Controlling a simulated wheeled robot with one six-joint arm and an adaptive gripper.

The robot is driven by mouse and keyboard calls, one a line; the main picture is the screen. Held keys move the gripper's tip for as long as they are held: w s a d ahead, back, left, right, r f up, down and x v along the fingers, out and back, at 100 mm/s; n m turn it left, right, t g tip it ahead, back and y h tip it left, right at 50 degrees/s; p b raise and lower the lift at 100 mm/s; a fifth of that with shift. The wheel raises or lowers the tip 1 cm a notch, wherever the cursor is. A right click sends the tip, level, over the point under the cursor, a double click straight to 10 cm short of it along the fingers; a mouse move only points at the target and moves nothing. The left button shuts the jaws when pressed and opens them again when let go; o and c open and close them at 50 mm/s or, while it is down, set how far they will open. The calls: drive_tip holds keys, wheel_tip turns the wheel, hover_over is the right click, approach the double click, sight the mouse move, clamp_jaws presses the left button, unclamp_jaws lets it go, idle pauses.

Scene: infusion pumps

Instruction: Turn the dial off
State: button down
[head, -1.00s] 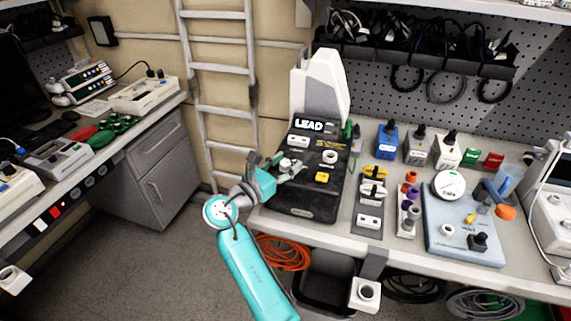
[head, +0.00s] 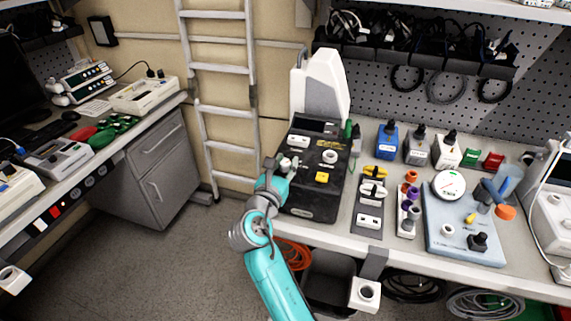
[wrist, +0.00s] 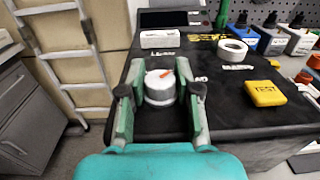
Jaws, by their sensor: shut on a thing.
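The dial (wrist: 160,88) is a white round knob with an orange mark on top, set on the sloping black panel of the device (head: 318,190). In the wrist view the fingers of my gripper (wrist: 161,93) stand on either side of the dial and are closed on it. In the head view my gripper (head: 287,165) reaches the left part of the panel and largely hides the dial. The device's display (head: 316,126) is dark; it also shows in the wrist view (wrist: 170,18).
A yellow TEST button (wrist: 265,93) and a white ring-shaped knob (wrist: 232,50) sit right of the dial. A white rectangular part (wrist: 160,38) is behind it. Small boxes, a strip of switches (head: 367,220) and a blue-grey gauge unit (head: 465,250) fill the bench to the right.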

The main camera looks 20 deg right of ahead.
drive_tip(key=shift+n+t+y, duration=1.2)
drive_tip(key=shift+n+y, duration=0.4)
drive_tip(key=shift+y, duration=0.6)
drive_tip(key=shift+n+y, duration=0.3)
drive_tip(key=shift+y, duration=0.1)
drive_tip(key=c, duration=0.8)
unclamp_jaws()
drive_tip(key=v, duration=1.2)
drive_tip(key=shift+f, duration=0.2)
